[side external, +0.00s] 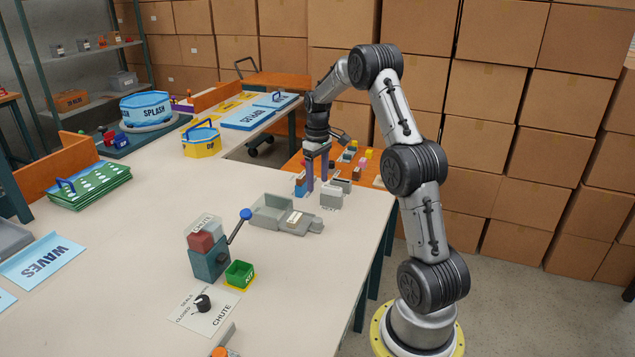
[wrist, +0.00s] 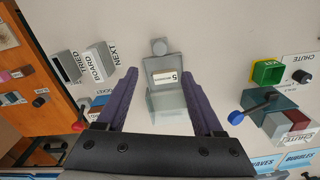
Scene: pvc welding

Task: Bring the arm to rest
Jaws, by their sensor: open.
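My gripper (side external: 317,172) has two purple fingers spread apart, with nothing between them. In the side external view it hangs pointing down over the far right part of the pale table, near small grey blocks. In the wrist view my gripper (wrist: 171,74) is open too, its fingers framing a grey fixture with a small label (wrist: 164,77), which lies below and beyond the fingertips. The same grey fixture (side external: 270,212) lies on the table in the side external view, in front of my gripper.
A chute box (side external: 209,262) with a blue-knobbed lever (side external: 246,214) stands near a green bin (side external: 239,273) and a black knob (side external: 202,303). Grey blocks (side external: 331,198) sit by the table's right edge. An orange bench (side external: 365,176) with small parts adjoins behind. The near table middle is clear.

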